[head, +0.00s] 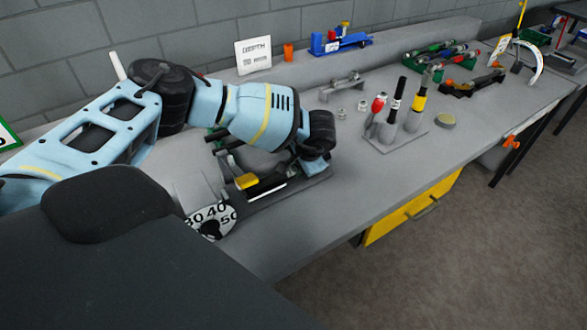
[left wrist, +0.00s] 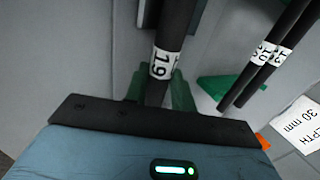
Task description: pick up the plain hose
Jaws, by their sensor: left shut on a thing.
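My left gripper (left wrist: 160,90) is shut on a dark hose (left wrist: 176,25) in the left wrist view. The hose has a white band marked 19 and passes between the green fingers. In the head view my left arm reaches over the grey bench, and its fingers are mostly hidden behind the wrist, near a machine with a numbered dial (head: 210,219). Two more dark hoses (left wrist: 280,45) with white number bands stand to the right in the left wrist view. My right gripper is not in view.
A stand (head: 399,138) with several upright tools is right of the arm on the bench. A white DEPTH card (head: 253,56), an orange cup (head: 288,52) and a blue device (head: 340,42) are behind. Green trays (head: 441,55) lie farther right. The bench front between is clear.

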